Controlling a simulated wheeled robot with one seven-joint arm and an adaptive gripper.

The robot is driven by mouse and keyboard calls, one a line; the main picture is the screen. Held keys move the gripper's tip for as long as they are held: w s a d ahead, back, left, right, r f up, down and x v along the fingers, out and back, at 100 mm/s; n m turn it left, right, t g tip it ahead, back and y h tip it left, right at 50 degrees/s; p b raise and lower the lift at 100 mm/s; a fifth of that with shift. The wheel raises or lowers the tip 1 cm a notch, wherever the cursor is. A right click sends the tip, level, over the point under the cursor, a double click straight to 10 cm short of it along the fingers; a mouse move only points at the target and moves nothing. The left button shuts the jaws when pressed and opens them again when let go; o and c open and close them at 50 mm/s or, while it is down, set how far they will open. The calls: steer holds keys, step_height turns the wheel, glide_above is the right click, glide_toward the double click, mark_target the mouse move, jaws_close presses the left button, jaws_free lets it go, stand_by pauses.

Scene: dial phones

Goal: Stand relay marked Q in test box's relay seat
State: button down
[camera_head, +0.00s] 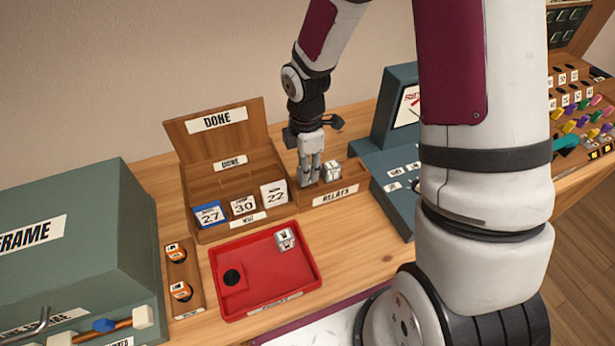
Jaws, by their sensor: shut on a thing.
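My gripper (309,180) points down at the left part of the wooden holder labelled RELAYS (336,196). It is shut on a small pale block, apparently a relay, mostly hidden between the fingers; its mark cannot be read. Another silvery relay (332,170) sits in the holder just right of the fingers. A third similar block (285,238) is in the red tray (262,301). I cannot read a Q on any of them. The blue-grey box with a meter (375,165), likely the test box, stands right of the holder, partly behind my arm. Its relay seat cannot be made out.
A wooden DONE rack (215,122) with several numbered cards stands left of my gripper. A wooden strip with two orange-banded round parts (181,291) lies left of the red tray. A large green-grey box (75,240) fills the left. Bare tabletop (355,240) shows right of the tray.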

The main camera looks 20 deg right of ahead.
steer(key=shift+r+p, duration=1.5)
steer(key=shift+r, duration=0.85)
